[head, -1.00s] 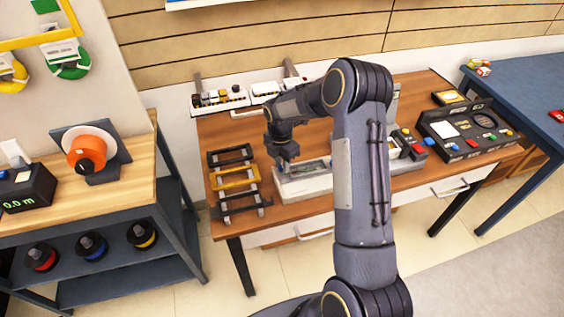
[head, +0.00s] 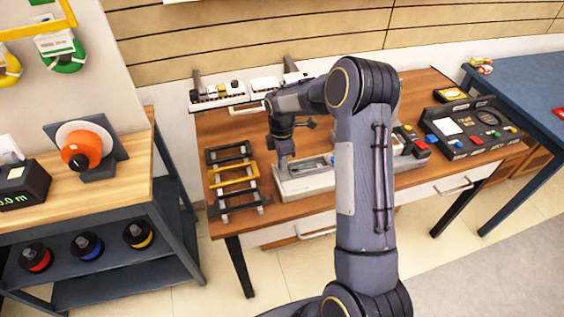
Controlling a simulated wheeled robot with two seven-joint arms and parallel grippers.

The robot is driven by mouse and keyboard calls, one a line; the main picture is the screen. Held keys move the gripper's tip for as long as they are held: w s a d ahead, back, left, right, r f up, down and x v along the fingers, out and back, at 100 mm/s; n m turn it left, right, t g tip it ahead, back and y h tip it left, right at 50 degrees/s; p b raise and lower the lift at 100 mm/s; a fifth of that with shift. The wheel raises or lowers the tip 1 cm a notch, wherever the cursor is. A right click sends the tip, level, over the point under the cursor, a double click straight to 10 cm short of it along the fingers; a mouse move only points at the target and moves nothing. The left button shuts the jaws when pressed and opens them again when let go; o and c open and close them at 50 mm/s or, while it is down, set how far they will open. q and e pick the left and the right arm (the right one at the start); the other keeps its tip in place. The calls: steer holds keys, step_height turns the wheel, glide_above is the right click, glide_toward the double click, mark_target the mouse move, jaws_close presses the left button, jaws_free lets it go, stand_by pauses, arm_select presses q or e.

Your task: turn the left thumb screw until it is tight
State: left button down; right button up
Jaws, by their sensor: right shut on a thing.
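My right gripper (head: 283,164) points down at the left end of a pale grey fixture (head: 305,185) on the wooden table. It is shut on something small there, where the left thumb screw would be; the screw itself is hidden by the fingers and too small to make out. The fixture has a long recess in its top, and its right part is hidden behind my right arm. My left gripper is not in view.
A rack with black and yellow frames (head: 234,178) stands close left of the fixture. White strips (head: 217,97) line the table's back. A black control panel (head: 470,128) sits at the right. A shelf with spools (head: 88,245) stands left.

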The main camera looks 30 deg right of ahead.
steer(key=m+b, duration=0.2)
steer(key=m, duration=0.3)
steer(key=shift+m, duration=0.3)
steer(key=m+b, duration=0.1)
steer(key=m, duration=0.5)
steer(key=shift+b, duration=0.3)
steer(key=m, duration=0.6)
steer(key=shift+m+t+b, duration=0.3)
steer(key=m, duration=0.6)
steer(key=shift+r, duration=0.1)
steer(key=o, duration=1)
steer(key=r, duration=0.7)
steer(key=shift+s+d+r, duration=0.15)
steer(key=shift+s+r, duration=0.05)
steer(key=shift+r, duration=0.15)
